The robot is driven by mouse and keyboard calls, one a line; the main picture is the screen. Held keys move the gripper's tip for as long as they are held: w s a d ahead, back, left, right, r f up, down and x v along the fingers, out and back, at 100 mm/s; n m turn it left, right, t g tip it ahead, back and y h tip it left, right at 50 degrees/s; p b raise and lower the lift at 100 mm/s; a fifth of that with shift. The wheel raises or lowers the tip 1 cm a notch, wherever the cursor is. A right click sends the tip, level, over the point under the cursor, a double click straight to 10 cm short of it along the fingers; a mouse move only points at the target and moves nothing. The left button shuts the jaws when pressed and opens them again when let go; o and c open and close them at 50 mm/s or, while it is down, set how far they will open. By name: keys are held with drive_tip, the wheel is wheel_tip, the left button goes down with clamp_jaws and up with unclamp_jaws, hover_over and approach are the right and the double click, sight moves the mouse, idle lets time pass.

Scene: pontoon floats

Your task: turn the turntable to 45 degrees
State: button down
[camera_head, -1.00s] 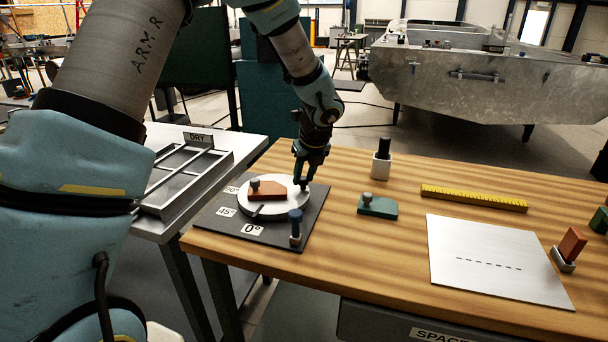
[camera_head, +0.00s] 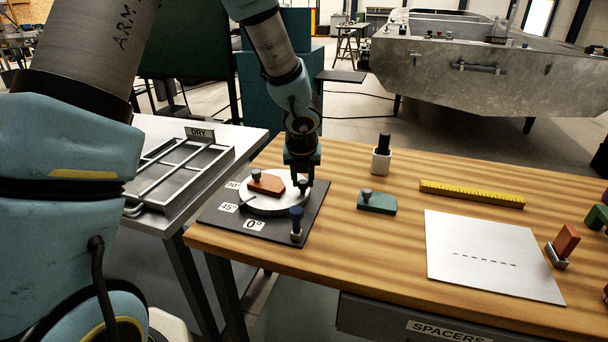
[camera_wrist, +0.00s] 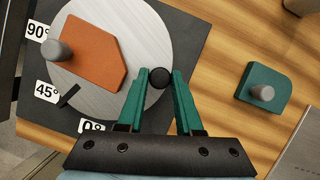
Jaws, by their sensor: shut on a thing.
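The turntable (camera_head: 285,205) is a pale round disc on a dark base plate (camera_head: 276,229) at the table's left end. It carries an orange block with a grey knob (camera_head: 265,184). My gripper (camera_wrist: 160,80) is shut on the turntable's black knob (camera_wrist: 159,77), near the disc's rim, its green fingers on either side. The dark pointer (camera_wrist: 68,96) lies between the 45° label (camera_wrist: 47,91) and the 0° label (camera_wrist: 92,125), nearer 45°. The 90° label (camera_wrist: 38,31) is further round. In the head view, the gripper partly hides the disc's far right side.
A green block (camera_head: 376,202) and a white holder with a black top (camera_head: 381,157) are to the right. Beyond lie a yellow ruler (camera_head: 470,193) and a metal sheet (camera_head: 485,258). Bare wood separates them.

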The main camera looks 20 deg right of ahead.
drive_tip(key=shift+s+a+m+g+h+p, duration=0.15)
drive_tip(key=shift+s+a+m+h+p, duration=0.2)
drive_tip(key=shift+m, duration=0.35)
drive_tip(key=shift+s+a+m+g+h+p, duration=0.15)
drive_tip(key=shift+s+a+m, duration=0.25)
drive_tip(key=shift+m, duration=0.3)
drive_tip(key=shift+a, duration=0.15)
drive_tip(key=c, duration=0.6)
unclamp_jaws()
drive_tip(key=p+v, duration=0.5)
drive_tip(key=v, duration=0.5)
drive_tip(key=shift+a+r+p, duration=0.15)
drive_tip(key=shift+r+p, duration=0.25)
